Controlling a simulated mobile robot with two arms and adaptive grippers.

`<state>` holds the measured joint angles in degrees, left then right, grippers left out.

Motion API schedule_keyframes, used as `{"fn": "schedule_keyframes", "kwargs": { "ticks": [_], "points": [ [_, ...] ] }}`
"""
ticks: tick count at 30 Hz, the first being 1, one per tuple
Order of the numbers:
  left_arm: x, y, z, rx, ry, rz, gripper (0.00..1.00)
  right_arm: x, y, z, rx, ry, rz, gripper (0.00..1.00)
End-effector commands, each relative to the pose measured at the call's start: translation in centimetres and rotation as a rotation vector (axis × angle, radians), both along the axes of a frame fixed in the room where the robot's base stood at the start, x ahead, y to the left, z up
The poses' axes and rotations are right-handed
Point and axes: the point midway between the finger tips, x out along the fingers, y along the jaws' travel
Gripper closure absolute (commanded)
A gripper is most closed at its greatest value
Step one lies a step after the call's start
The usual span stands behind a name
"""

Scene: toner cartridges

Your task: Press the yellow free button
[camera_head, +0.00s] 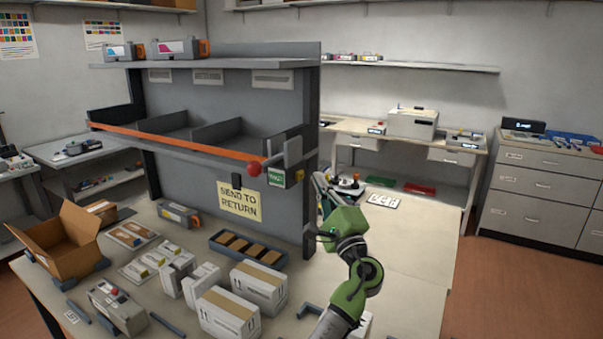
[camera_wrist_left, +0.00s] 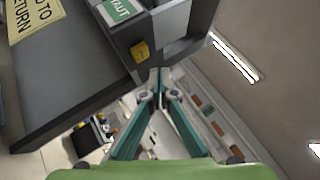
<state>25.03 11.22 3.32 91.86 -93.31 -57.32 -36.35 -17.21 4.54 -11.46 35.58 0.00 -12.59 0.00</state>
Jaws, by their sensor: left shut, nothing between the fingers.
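The yellow button (camera_head: 299,174) sits on the right side of a small grey control box (camera_head: 287,169) at the right end of the grey shelf unit. In the left wrist view the button (camera_wrist_left: 140,51) is a yellow block on the grey panel. My left gripper (camera_head: 319,180) is shut and empty, just right of the button and slightly below it. In the left wrist view its closed fingertips (camera_wrist_left: 159,74) lie a little below and right of the button. A gap seems to remain, but contact is hard to judge. My right gripper is not in view.
A red knob (camera_head: 254,168) and a green label (camera_head: 276,178) are on the unit's front. White boxes (camera_head: 258,286), a dark tray (camera_head: 247,248) and an open carton (camera_head: 62,244) crowd the table. The table's right part (camera_head: 415,255) is mostly clear.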

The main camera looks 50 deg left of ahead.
Motion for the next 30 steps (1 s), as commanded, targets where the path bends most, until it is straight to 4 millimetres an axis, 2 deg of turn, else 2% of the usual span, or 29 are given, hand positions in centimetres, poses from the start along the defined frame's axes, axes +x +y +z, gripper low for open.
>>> {"fn": "schedule_keyframes", "kwargs": {
  "ticks": [7, 30],
  "points": [
    [-0.41, 1.29, -0.08, 0.0, 0.0, -0.001, 1.0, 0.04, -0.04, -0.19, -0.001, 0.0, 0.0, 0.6],
    [-0.42, 1.35, -0.06, 0.0, 0.0, -0.001, 1.0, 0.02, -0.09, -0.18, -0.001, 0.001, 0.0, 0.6]
  ]
}}
